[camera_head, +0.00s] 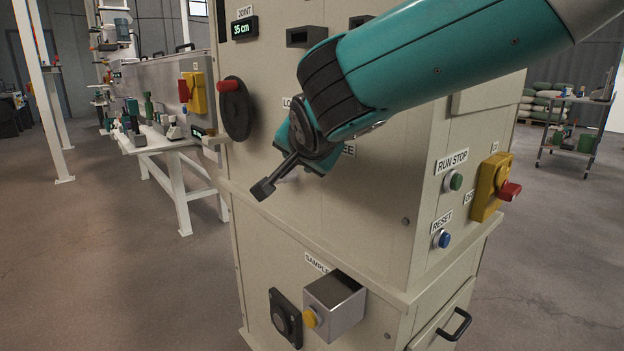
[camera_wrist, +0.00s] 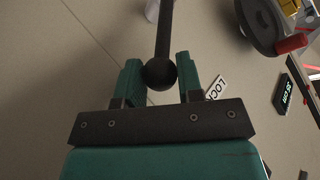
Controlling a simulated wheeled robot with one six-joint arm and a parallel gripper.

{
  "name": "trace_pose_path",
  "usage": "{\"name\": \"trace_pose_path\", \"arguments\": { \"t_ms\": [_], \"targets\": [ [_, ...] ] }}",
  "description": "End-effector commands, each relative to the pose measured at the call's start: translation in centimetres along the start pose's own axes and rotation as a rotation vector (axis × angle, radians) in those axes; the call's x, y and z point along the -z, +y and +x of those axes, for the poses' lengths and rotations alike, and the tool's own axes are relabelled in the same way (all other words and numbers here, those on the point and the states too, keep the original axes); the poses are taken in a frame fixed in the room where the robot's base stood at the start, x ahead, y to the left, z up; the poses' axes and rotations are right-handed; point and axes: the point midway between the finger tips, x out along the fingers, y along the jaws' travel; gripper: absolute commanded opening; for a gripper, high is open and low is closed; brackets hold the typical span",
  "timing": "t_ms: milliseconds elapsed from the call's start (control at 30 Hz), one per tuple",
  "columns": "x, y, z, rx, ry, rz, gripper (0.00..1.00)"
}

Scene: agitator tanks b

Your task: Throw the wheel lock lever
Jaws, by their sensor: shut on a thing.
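The wheel lock lever (camera_wrist: 165,32) shows in the wrist view as a black rod with a round black ball knob (camera_wrist: 159,74) at its end. The ball sits between the two teal fingers of my gripper (camera_wrist: 158,88), which are shut on it. The rod runs from the ball to the top of the picture, where a pale round piece shows beside it. In the head view my gripper (camera_head: 318,162) is at the cabinet's front face, and my wrist hides most of the lever. The LOCK label (camera_wrist: 216,88) is right of the fingers; the FREE label (camera_head: 349,150) is partly covered.
A black handwheel (camera_head: 236,108) with a red grip is left of my gripper, below a 35 cm display (camera_head: 244,28). Buttons and a red-yellow switch (camera_head: 492,187) are on the right side. Floor around is clear.

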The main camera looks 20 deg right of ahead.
Motion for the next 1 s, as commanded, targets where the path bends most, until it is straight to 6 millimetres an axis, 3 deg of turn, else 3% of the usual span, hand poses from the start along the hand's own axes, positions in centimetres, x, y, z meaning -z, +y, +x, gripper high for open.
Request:
{"name": "trace_pose_path", "arguments": {
  "t_ms": [33, 300, 967, 1000],
  "targets": [
    [-0.84, 0.77, 0.47, 0.022, 0.018, 0.011, 0.0],
    [-1.16, 1.46, 0.24, 0.099, 0.076, 0.054, 0.0],
    [-1.1, 1.64, 0.02, 0.126, 0.096, 0.071, 0.0],
    [-1.1, 1.65, 0.02, 0.125, 0.096, 0.07, 0.43]
  ]
}}
